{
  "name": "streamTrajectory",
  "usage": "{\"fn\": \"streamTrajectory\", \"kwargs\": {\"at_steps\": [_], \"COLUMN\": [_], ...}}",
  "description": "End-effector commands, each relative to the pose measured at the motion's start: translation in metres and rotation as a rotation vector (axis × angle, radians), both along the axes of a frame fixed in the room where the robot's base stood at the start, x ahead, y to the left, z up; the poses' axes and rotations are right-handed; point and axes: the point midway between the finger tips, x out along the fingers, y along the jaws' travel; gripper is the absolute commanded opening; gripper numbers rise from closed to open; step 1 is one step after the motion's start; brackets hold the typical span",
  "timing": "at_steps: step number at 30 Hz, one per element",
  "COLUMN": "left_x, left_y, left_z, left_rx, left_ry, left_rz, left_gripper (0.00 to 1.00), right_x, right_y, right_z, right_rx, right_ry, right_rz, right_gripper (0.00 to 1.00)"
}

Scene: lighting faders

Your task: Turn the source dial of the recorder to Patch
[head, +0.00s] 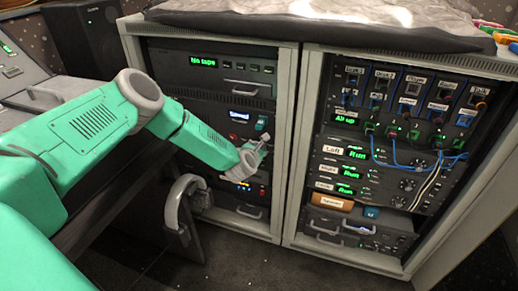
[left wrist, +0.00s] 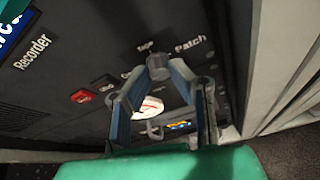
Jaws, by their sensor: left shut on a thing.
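The recorder (left wrist: 55,75) is a dark panel with a white "Recorder" label, in the left bay of the rack. Its source dial (left wrist: 158,62) is a small grey knob, with "Tape" printed beside it and "Patch" (left wrist: 190,45) to the right. My left gripper (left wrist: 158,72) is shut on the dial, one finger on each side. The fingers partly cover the knob, and I cannot tell which word it points to. In the head view my left gripper (head: 264,141) is at the recorder's front, hiding part of it. My right gripper is in neither view.
A red button (left wrist: 85,96) and a white round part (left wrist: 148,107) are near the dial. A unit reading "No tape" (head: 203,60) is above the recorder. A grey curved handle (head: 180,200) stands before the rack. The right bay (head: 297,130) holds patched cables.

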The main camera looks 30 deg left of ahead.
Motion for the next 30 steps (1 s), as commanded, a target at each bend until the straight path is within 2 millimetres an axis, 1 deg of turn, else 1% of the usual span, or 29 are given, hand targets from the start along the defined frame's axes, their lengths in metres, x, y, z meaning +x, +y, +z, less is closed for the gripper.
{"fn": "streamTrajectory", "kwargs": {"at_steps": [8, 30], "left_x": [0.002, 0.004], "left_y": [-0.005, -0.013], "left_z": [0.002, -0.003], "left_rx": [0.181, 0.862], "left_ry": [0.038, 0.200], "left_rz": [-0.005, -0.013], "left_gripper": [0.00, 0.00], "right_x": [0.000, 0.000], "right_y": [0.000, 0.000], "right_z": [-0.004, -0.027], "right_rx": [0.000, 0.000], "right_ry": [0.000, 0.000], "right_rz": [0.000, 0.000], "right_gripper": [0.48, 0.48]}}
